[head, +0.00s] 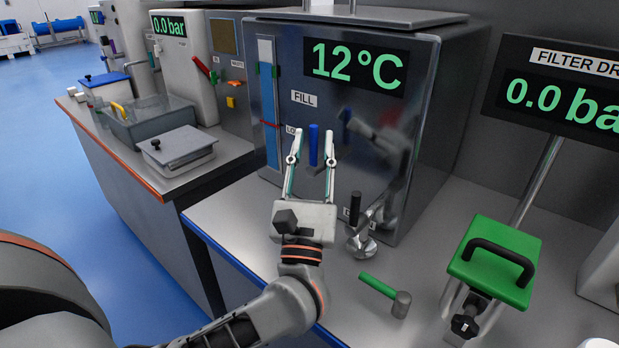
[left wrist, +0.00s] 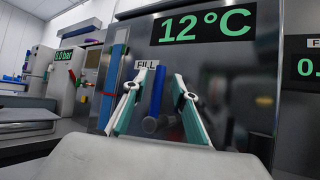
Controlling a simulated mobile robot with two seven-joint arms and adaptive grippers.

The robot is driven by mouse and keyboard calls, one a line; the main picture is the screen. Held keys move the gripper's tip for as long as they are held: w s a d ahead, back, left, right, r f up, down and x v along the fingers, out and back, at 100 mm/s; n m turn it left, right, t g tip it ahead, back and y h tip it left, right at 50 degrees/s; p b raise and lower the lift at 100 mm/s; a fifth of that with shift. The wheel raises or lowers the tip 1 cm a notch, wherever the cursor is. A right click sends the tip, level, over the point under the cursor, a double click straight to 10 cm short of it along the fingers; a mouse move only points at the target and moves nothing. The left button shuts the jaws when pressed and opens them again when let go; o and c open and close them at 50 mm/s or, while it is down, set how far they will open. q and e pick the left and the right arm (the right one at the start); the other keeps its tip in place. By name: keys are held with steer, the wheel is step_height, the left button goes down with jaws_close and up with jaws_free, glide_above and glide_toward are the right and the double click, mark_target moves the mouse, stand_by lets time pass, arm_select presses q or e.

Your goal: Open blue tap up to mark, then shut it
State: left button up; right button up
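The blue tap (head: 313,146) is an upright blue handle on the front of the shiny steel tank (head: 420,130), under the FILL label (head: 304,98). My left gripper (head: 314,134) is open, with one finger on each side of the handle; contact is not visible. The wrist view also shows the blue handle (left wrist: 156,92) between the spread fingers. The level gauge (head: 267,95) is left of the tap, with a red line low down and green markers higher up. Its blue column reaches about the green markers. My right gripper is out of view.
A black-handled metal outlet (head: 361,245) sits below the tap at the tank's foot. A green-handled hammer (head: 383,290) lies on the bench in front. A green block with a black handle (head: 494,262) stands to the right. A grey-lidded box (head: 178,148) is on the left bench.

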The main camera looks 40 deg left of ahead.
arm_select(q)
steer(key=v, duration=1)
steer(key=shift+f, duration=0.1)
steer(key=shift+s, duration=0.1)
